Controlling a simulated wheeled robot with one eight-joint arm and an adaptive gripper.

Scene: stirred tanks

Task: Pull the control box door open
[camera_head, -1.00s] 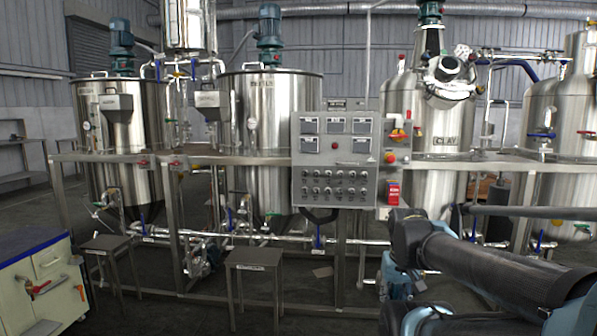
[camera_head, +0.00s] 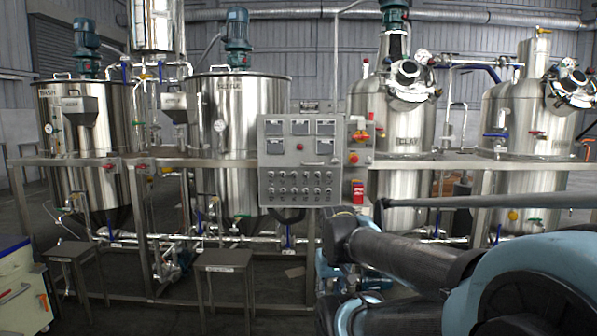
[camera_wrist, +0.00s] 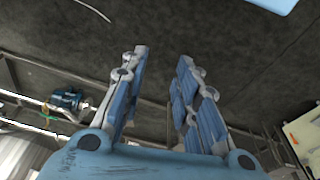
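The grey control box (camera_head: 302,158) is mounted on the frame in the middle of the head view. It has several small displays on top and rows of knobs below. Its front looks shut. A yellow-and-red switch (camera_head: 360,135) and a red button (camera_head: 353,158) sit on its right side strip. My gripper (camera_wrist: 162,65) shows in the wrist view with its two blue fingers apart and nothing between them. It points at the dark floor, and the box is not in that view. In the head view my arm is at the lower right, below and right of the box.
Steel tanks stand left (camera_head: 88,140), behind the box (camera_head: 240,120) and right (camera_head: 395,140). A steel rail runs across at mid height. Two stools (camera_head: 222,262) stand in front at the left. A white and blue cabinet (camera_head: 18,290) is at the lower left edge.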

